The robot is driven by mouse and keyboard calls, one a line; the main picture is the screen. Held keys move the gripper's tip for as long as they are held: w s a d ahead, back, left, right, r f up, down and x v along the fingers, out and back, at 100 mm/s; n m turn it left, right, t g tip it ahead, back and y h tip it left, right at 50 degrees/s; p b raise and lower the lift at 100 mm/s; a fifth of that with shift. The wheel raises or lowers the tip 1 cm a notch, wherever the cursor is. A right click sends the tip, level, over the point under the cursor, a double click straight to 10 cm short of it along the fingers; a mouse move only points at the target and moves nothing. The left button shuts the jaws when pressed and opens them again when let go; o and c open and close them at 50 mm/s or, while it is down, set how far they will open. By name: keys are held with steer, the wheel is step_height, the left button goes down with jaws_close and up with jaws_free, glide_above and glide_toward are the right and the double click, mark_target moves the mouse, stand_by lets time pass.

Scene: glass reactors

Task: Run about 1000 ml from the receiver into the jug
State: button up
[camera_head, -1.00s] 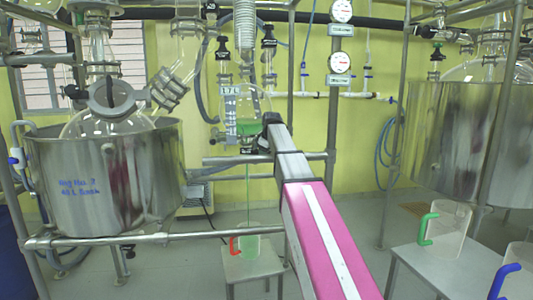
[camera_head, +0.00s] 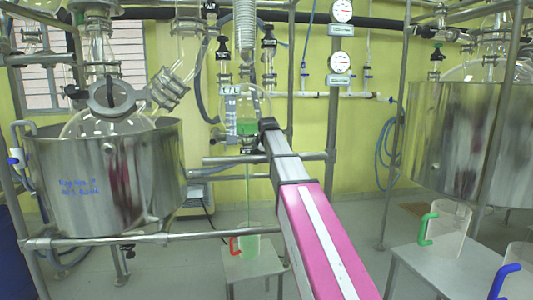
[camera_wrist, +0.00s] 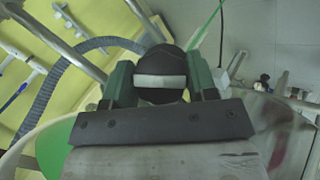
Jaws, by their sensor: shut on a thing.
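The glass receiver (camera_head: 246,108) hangs on the frame with green liquid in its lower part. A thin green stream (camera_head: 248,190) falls from its outlet into a clear jug (camera_head: 250,247) with a red handle. The jug stands upright on a small metal stool (camera_head: 252,267) and holds pale green liquid; its level is too small to read. My gripper (camera_wrist: 160,82) is shut on a round black valve knob (camera_wrist: 162,66) with a white bar across it. In the head view my arm's end hides most of the valve. The stream also shows in the wrist view (camera_wrist: 208,24).
A large steel vessel (camera_head: 105,175) stands at the left, and another (camera_head: 470,140) at the right. A green-handled jug (camera_head: 447,225) and a blue-handled jug (camera_head: 520,270) stand at the right.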

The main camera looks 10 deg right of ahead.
steer(key=o, duration=0.9)
steer(key=v, duration=1.1)
steer(key=shift+w, duration=0.1)
